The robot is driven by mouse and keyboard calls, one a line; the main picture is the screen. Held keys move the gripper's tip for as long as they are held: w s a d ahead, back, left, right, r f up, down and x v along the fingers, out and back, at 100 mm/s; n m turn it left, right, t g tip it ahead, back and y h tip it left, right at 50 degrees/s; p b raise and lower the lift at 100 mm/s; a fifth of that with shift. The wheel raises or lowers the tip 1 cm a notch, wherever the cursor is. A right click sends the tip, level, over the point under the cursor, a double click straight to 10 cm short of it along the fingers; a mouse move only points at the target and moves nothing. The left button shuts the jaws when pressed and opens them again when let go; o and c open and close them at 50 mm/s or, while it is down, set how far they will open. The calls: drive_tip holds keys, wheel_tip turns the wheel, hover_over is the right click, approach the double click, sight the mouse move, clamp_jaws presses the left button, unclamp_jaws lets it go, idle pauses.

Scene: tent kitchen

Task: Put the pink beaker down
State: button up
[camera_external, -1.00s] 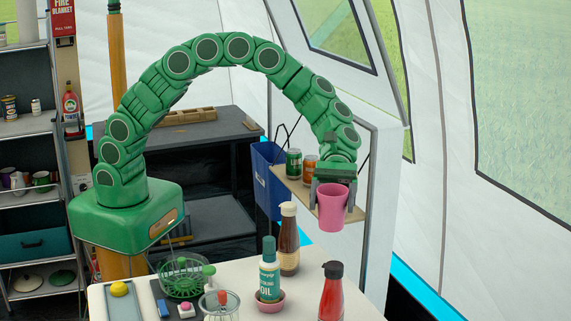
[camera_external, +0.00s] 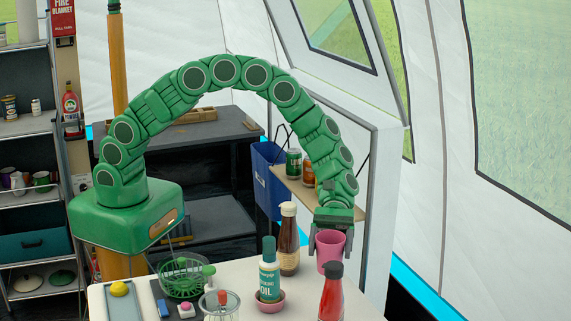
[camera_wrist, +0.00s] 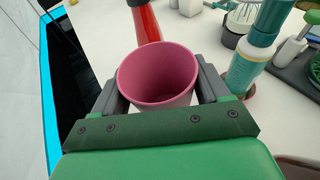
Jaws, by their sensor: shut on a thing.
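The pink beaker (camera_external: 330,250) is upright and empty, held between the two grey fingers of my gripper (camera_external: 329,243). In the wrist view the beaker (camera_wrist: 157,76) shows its open mouth, with one finger of my gripper (camera_wrist: 157,92) on each side. In the external view it hangs near the right end of the white table (camera_external: 238,280), behind the red bottle, which hides part of its lower side. I cannot tell whether its bottom touches the table.
A red bottle (camera_external: 331,291) with a dark cap stands just in front of the beaker. A brown sauce bottle (camera_external: 289,245) and a teal-and-white oil bottle (camera_external: 269,277) in a pink bowl stand to its left. A wooden shelf with cans (camera_external: 293,163) is behind. The table's right edge is close.

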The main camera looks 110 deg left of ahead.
drive_tip(key=shift+f, duration=3.95)
drive_tip(key=shift+f, duration=0.1)
drive_tip(key=o, duration=1)
drive_tip(key=shift+a+r, duration=0.2)
drive_tip(key=shift+a, duration=0.05)
drive_tip(key=v, duration=1.1)
drive_tip(key=shift+s+a, duration=0.2)
drive_tip(key=shift+a, duration=0.05)
